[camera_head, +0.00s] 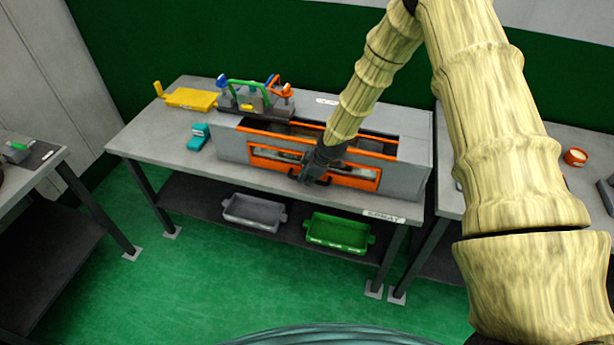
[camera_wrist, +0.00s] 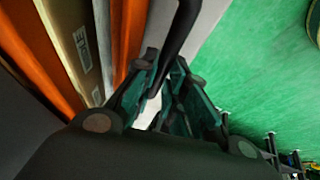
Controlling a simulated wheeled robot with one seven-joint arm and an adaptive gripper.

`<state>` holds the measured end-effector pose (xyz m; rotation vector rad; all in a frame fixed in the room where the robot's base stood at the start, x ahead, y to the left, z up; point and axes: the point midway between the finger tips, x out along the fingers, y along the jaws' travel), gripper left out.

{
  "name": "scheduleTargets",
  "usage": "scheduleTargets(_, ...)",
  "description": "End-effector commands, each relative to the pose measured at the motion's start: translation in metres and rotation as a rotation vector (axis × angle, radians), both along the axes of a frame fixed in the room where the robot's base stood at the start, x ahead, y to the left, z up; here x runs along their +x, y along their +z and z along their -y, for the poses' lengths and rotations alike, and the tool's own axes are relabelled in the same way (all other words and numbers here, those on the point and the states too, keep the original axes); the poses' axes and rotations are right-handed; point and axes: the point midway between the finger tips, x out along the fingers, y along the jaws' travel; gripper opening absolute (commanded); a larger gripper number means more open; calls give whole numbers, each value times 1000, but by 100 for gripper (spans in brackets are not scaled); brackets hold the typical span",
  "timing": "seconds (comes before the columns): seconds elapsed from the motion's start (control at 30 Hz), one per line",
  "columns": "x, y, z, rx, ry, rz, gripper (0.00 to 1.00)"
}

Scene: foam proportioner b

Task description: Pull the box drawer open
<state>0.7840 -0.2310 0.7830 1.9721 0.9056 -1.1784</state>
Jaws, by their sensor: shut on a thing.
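The grey box (camera_head: 235,145) stands on the workbench with an open top edged in orange. The drawer front (camera_head: 365,184) is orange-framed and sits in the box's near face. How far it stands out from the face is hard to tell. My gripper (camera_head: 312,178) is at the middle of the drawer front. In the wrist view my gripper (camera_wrist: 165,90) is shut on a black bar handle (camera_wrist: 183,35), which runs between its fingers. Orange edges and a pale labelled plate (camera_wrist: 80,45) show beside it. My arm and gripper hide part of the drawer.
The workbench (camera_head: 150,140) also carries a yellow tray (camera_head: 192,99), a teal item (camera_head: 198,137) and a unit with coloured handles (camera_head: 250,98). A grey bin (camera_head: 254,212) and a green bin (camera_head: 337,232) stand on the shelf below. Green floor (camera_head: 180,285) lies clear in front.

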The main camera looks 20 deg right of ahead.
Motion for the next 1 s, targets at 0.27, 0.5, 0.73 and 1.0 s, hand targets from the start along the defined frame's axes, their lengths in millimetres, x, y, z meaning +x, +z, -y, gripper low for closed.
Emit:
scheduleTargets(0.27, -32, -1, -21, -3, 5, -2, 0)
scheduleTargets(0.5, -78, -2, -53, -4, 6, -3, 0)
scheduleTargets(0.73, -122, -2, -81, -4, 4, -3, 0)
scheduleTargets(1.0, -160, -1, -108, -2, 4, 0, 0)
